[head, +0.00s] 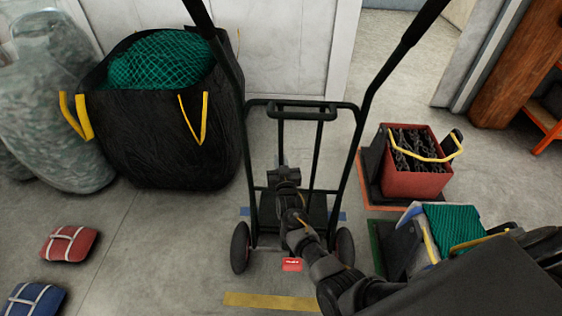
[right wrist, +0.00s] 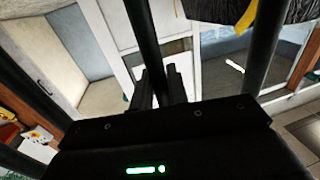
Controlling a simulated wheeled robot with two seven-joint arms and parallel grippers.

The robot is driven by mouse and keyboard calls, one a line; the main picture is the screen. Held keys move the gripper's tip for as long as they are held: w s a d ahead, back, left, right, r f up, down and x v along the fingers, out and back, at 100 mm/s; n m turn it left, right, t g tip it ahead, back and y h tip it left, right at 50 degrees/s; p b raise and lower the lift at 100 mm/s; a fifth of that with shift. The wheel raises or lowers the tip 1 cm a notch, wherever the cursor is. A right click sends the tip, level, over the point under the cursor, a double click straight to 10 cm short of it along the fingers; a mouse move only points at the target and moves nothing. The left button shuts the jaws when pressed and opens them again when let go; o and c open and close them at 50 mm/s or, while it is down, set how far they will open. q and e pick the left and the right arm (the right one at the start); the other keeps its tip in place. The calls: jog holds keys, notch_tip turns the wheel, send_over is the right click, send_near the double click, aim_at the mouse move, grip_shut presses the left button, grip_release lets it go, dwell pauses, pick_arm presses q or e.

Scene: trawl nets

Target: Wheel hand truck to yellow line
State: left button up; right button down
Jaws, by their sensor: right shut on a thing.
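The black hand truck (head: 357,140) stands upright on the concrete floor in the middle of the head view, its two long handles reaching up and outward. Its two wheels (head: 240,247) are near me, with a red tag low between them. My right gripper (head: 281,163) is shut on a dark upright bar of the truck; the right wrist view shows the fingers (right wrist: 156,88) around the tube. My forearm hides part of the truck's lower middle. The yellow line (head: 265,301) lies on the floor just nearer than the wheels, apart from them. My left gripper is out of view.
A blue line (head: 245,211) shows beside the truck's frame. A black bag with green net (head: 150,140) stands left. A red crate of chain (head: 415,180) and a bin with green net (head: 455,225) stand right. Red (head: 69,244) and blue (head: 33,300) bundles lie left.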

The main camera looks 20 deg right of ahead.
jog(key=c, duration=1.3)
grip_release()
jog(key=shift+s, duration=0.1)
jog(key=shift+s+a, duration=0.1)
jog(key=shift+s, duration=0.25)
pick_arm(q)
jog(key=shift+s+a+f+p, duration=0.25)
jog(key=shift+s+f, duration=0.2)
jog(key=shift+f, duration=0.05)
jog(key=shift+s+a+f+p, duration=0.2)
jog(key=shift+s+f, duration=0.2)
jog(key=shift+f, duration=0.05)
pick_arm(e)
jog(key=v, duration=0.6)
jog(key=shift+s, duration=0.35)
